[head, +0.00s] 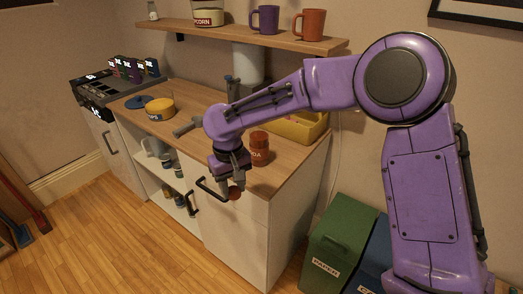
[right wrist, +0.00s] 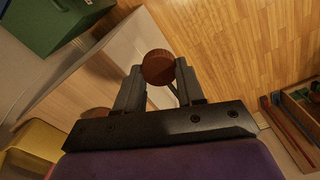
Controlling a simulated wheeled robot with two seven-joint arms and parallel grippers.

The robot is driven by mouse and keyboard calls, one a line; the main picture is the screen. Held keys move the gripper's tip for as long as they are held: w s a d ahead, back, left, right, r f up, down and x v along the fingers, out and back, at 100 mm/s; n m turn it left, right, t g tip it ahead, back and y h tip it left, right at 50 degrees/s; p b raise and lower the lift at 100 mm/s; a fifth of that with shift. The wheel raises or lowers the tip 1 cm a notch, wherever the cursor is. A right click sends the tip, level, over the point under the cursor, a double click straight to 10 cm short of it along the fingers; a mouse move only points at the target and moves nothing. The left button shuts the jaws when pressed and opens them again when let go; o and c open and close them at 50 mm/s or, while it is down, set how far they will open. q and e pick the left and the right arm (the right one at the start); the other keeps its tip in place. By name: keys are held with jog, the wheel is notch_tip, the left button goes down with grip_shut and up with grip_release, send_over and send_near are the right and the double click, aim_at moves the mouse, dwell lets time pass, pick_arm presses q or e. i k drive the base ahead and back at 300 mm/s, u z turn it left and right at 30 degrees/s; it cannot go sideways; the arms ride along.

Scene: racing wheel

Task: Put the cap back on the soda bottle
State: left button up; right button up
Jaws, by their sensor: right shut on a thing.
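The soda bottle (head: 259,155) is a short reddish-brown container with a white label, upright near the counter's right front part. A small brown-red round cap (head: 235,193) is between the fingertips of my right gripper (head: 232,183), which is shut on it. The cap also shows in the right wrist view (right wrist: 158,66), at the finger ends. The gripper is left of the bottle and nearer the camera, around the counter's front edge, apart from the bottle. A brown round shape, likely the bottle (right wrist: 96,113), is partly hidden behind a finger in the wrist view. My left gripper is not in view.
A shelf (head: 270,38) with mugs hangs above. A green bin (head: 340,240) stands at the right on the floor.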

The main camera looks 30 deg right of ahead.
aim_at(259, 136)
jog(key=u, duration=1)
jog(key=i, duration=0.95)
jog(key=z, duration=2.65)
